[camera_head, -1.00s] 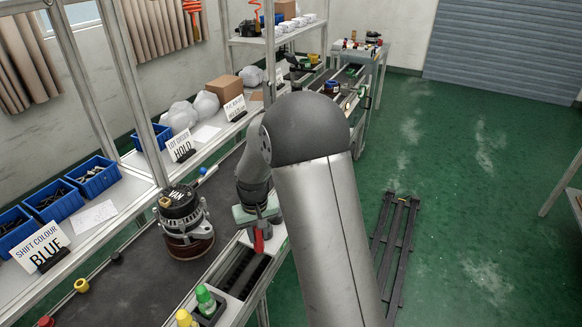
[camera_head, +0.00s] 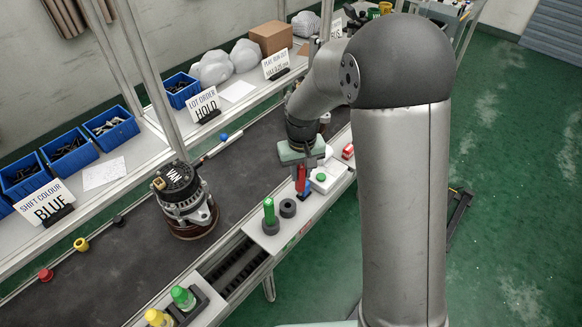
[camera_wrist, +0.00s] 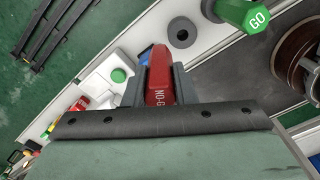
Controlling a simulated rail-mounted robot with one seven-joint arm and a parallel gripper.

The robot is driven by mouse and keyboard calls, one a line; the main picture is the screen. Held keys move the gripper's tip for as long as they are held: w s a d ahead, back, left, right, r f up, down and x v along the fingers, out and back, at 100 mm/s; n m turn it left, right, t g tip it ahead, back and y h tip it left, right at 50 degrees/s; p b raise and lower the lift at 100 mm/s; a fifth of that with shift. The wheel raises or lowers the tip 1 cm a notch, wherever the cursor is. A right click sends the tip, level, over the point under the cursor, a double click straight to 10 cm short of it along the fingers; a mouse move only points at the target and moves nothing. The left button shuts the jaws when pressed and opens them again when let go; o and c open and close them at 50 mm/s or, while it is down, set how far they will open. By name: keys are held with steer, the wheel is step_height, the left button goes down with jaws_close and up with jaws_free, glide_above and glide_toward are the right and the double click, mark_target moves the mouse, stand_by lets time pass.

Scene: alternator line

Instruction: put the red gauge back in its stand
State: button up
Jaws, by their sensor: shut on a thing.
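My gripper (camera_head: 303,163) is shut on the red gauge (camera_head: 301,180), which hangs upright below it. In the wrist view the red gauge (camera_wrist: 160,80), lettered "NO-G…", sits between the fingers. A dark ring-shaped stand (camera_head: 288,208) with an open hole is on a pale ledge beside the conveyor, below and a little left of the red gauge in the head view. The empty ring also shows in the wrist view (camera_wrist: 182,32). Left of it, the green GO gauge (camera_head: 269,212) stands in a similar dark holder. The red gauge appears clear of the ring.
A white fixture (camera_head: 328,178) with blue and green parts is just right of the red gauge. A small red block (camera_head: 348,152) lies beyond it. An alternator (camera_head: 186,203) stands on the conveyor (camera_head: 130,270).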

steer(key=shift+n, duration=0.3)
steer(key=a, duration=0.1)
steer(key=s+a, duration=0.1)
steer(key=a+r, duration=0.1)
steer(key=shift+s+a+r, duration=0.1)
steer(key=shift+s+a, duration=0.15)
steer(key=shift+a, duration=0.1)
steer(key=shift+f+b, duration=1.5)
steer(key=shift+f, duration=0.55)
steer(key=shift+f+b, duration=1.4)
stand_by(0.3)
stand_by(0.6)
steer(key=o, duration=0.9)
steer(key=shift+r, duration=0.1)
